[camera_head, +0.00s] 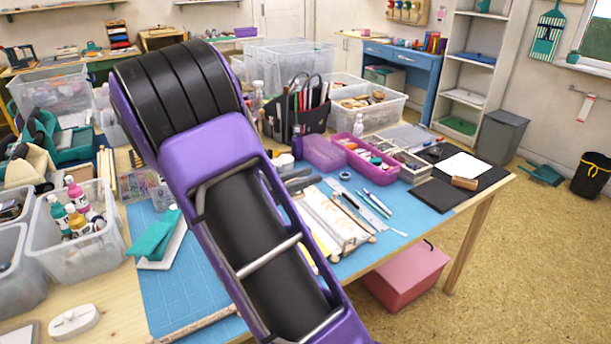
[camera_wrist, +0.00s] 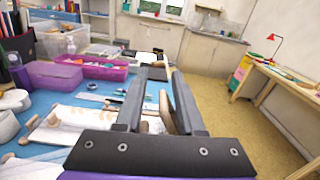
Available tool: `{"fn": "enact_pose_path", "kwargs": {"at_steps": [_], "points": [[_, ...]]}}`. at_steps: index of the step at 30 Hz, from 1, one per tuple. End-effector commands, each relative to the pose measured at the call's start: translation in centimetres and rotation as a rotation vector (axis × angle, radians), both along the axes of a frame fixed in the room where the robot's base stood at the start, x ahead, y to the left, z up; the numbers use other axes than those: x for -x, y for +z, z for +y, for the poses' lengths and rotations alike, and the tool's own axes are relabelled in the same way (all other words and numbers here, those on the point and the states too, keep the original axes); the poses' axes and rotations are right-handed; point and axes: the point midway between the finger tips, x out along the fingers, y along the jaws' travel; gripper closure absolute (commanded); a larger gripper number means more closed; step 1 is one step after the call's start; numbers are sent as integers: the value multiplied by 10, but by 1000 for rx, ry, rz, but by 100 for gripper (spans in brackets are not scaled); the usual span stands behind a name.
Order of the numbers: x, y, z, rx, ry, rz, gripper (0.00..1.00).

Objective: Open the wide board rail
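A low white board piece (camera_head: 335,222) with pale wooden ends lies on the blue mat, partly behind my arm. It also shows at the left of the wrist view (camera_wrist: 75,122), with small wooden knobs along its edge. I cannot tell for sure which part is the wide board rail. My gripper (camera_wrist: 158,75) has its two dark fingers apart, above the table at the board's near side. A tan wooden piece (camera_wrist: 165,108) shows between the fingers; I cannot tell whether they touch it. In the head view, the finger tips (camera_head: 302,181) show beside my arm's purple link.
Pens (camera_head: 375,203) lie right of the board. A magenta bin (camera_head: 370,163), a purple box (camera_head: 323,153) and a black organiser (camera_head: 290,115) stand behind. A black pad (camera_head: 440,193) with white paper lies near the right edge. Clear bins (camera_head: 75,245) fill the left.

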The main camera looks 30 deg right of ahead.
Motion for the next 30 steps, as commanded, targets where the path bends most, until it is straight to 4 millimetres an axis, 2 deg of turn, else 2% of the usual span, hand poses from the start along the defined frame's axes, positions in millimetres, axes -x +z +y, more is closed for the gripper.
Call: {"fn": "enact_pose_path", "kwargs": {"at_steps": [7,11,14,24,30], "points": [[1,1,-1,2,-4,0,60],[1,2,7,2,-3,0,60],[0,2,23,3,-1,1,60],[0,2,106,3,1,0,60],[0,2,147,2,0,1,60]]}}
